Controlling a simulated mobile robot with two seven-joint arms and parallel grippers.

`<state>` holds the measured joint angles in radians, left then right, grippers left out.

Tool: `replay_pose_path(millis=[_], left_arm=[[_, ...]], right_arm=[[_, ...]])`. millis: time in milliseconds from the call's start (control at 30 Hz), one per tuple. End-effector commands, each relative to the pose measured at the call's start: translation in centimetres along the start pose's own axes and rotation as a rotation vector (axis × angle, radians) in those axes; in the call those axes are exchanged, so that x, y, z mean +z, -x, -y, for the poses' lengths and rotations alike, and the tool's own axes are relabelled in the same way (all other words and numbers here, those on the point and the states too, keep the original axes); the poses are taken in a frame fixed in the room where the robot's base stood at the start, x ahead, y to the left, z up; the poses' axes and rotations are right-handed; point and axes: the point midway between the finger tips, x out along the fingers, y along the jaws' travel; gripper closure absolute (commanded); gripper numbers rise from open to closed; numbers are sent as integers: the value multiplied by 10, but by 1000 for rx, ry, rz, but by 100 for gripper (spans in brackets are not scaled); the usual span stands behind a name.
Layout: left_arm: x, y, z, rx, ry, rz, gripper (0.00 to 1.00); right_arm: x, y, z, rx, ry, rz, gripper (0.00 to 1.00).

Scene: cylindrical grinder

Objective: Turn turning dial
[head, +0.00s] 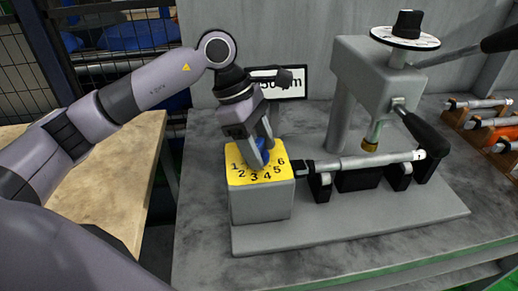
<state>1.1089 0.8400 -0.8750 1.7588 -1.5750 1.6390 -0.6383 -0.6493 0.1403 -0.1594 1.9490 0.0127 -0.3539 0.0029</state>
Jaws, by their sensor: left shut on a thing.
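The turning dial is a blue knob (261,152) on top of a grey box with a yellow numbered face (243,181). The numbers 1 to 6 show around its near side. My left gripper (262,155) points down from above and is shut on the blue knob. Its fingers hide part of the knob and the far part of the face, so the knob's pointing direction cannot be told. My right gripper is not in view.
A metal shaft (362,162) lies on black supports right of the dial box. A grey press-like head (375,75) with a black-handled lever and a black top knob (407,24) stands behind it. A display (292,84) is behind my gripper. A rack with shafts (490,125) stands far right.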

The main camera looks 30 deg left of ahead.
Motion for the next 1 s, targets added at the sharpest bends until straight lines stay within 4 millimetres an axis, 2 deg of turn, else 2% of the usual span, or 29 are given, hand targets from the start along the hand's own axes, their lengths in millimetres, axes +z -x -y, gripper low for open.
replay_pose_path(millis=[233,433,1000], left_arm=[[-1,0,-1,64,143,0,75],[0,0,-2,94,218,0,75],[0,2,-2,109,252,0,75]], right_arm=[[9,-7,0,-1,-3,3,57],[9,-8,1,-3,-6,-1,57],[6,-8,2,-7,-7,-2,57]])
